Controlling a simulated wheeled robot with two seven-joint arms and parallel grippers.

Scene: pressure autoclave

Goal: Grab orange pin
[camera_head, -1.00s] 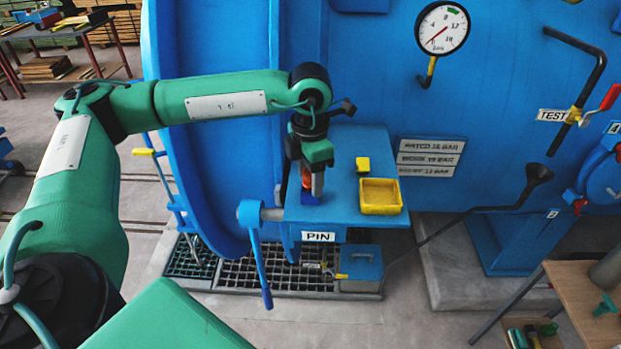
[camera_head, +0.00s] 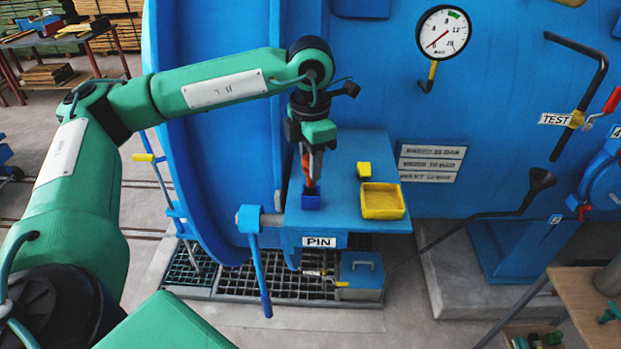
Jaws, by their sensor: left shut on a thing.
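The orange pin (camera_head: 307,168) is upright between the fingers of my left gripper (camera_head: 311,172), which is shut on it. The fingers hide part of the pin. Just below it, a small dark blue holder (camera_head: 311,199) stands on the blue shelf (camera_head: 345,215). I cannot tell whether the pin's lower end is still inside the holder or just above it. My right gripper is not in view.
A blue lever (camera_head: 258,262) hangs at the shelf's left. A PIN label (camera_head: 319,242) is on the front. The blue vessel wall rises behind.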

